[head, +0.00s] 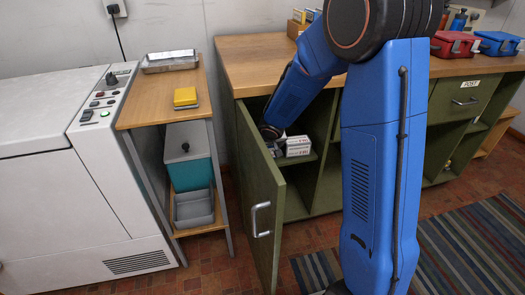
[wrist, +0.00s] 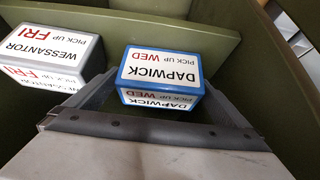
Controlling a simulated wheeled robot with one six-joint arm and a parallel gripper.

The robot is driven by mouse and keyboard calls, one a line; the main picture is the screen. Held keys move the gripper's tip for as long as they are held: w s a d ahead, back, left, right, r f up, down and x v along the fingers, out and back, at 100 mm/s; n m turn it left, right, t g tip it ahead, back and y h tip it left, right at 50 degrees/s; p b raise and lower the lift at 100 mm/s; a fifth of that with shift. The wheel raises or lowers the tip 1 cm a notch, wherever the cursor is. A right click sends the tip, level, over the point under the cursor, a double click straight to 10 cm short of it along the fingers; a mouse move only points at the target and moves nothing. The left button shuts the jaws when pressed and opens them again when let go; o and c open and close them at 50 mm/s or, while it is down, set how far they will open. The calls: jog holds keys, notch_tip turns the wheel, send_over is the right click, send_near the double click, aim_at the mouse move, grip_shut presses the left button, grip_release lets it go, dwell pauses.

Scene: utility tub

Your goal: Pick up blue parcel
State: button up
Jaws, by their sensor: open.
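The blue parcel (wrist: 160,80) is a small box with blue edges and white labels reading DAPWICK, PICK UP WED. It sits on a green shelf inside the cabinet, near the middle of the wrist view. My gripper (wrist: 163,103) is open and empty, with one finger to the left and one to the right of the parcel's near end. I cannot tell how far the fingers reach along its sides. In the head view my arm reaches into the open cabinet, and small white-labelled boxes (head: 298,146) show beside the gripper, which is mostly hidden.
A grey parcel (wrist: 48,60) labelled WESSANTOR, FRI stands close left of the blue one. The green cabinet door (head: 262,205) is swung open left of my arm. Green cabinet walls enclose the shelf. A wooden counter (head: 262,65) lies above.

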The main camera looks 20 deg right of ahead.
jog(key=shift+w+f, duration=0.3)
jog(key=shift+f, duration=0.15)
jog(key=c, duration=1.1)
jog(key=shift+s, duration=0.1)
